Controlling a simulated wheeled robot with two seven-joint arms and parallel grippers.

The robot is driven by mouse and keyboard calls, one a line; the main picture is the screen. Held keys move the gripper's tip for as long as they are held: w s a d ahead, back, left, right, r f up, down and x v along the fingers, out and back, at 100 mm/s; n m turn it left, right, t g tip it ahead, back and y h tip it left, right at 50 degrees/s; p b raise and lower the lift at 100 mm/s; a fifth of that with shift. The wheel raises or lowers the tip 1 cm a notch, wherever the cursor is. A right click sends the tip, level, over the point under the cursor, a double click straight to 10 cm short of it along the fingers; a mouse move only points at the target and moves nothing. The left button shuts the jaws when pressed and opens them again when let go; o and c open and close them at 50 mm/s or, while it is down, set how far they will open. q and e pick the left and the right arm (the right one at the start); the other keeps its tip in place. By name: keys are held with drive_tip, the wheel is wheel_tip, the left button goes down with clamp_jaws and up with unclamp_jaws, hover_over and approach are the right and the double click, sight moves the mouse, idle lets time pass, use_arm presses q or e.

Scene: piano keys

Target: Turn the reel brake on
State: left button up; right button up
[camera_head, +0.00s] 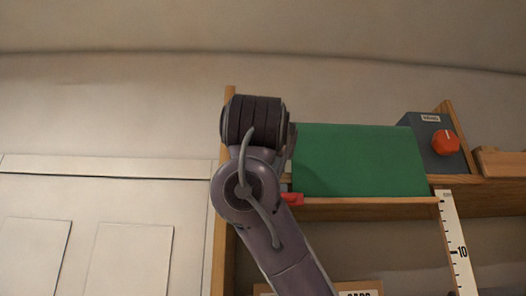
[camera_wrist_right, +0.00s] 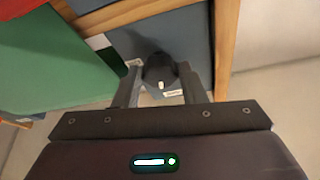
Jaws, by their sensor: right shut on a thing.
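A dark round knob (camera_wrist_right: 157,70) with a small white mark sits on a blue-grey panel (camera_wrist_right: 198,58) in the right wrist view. A white label lies beside the knob, too small to read. My right gripper (camera_wrist_right: 162,75) has one finger on each side of the knob and is shut on it. In the head view my right arm comes up from the bottom and hides this panel, the knob and the fingers. I cannot tell from the views whether the knob is the reel brake. My left gripper is not in view.
A green panel (camera_head: 360,160) stands beside my arm. An orange knob (camera_head: 445,143) is on a grey box (camera_head: 424,130) at the right. A red piece (camera_head: 292,198) shows beside my arm. Wooden frame edges (camera_head: 222,250) and a white ruler (camera_head: 456,240) are close by.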

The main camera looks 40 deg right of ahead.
drive_tip(key=m+g+h+b, duration=0.1)
drive_tip(key=m, duration=0.1)
drive_tip(key=shift+a+f+m, duration=0.1)
drive_tip(key=shift+f+m, duration=0.05)
drive_tip(key=shift+m, duration=0.25)
use_arm(q)
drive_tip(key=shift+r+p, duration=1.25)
drive_tip(key=shift+p, duration=0.9)
use_arm(e)
drive_tip(key=shift+w+a+r+m+g, duration=0.2)
drive_tip(key=shift+m+g, duration=0.85)
drive_tip(key=shift+m, duration=1.6)
drive_tip(key=shift+s+r+m+g, duration=0.2)
drive_tip(key=shift+m+g, duration=0.8)
drive_tip(key=shift+m, duration=1.6)
drive_tip(key=shift+w+a+r+m+g, duration=0.1)
drive_tip(key=shift+w+r+m+g, duration=0.2)
drive_tip(key=shift+m+g, duration=1.55)
drive_tip(key=shift+m+t, duration=0.8)
drive_tip(key=shift+m, duration=0.1)
drive_tip(key=o, duration=1)
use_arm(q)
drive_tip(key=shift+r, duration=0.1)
use_arm(e)
drive_tip(key=shift+d, duration=0.15)
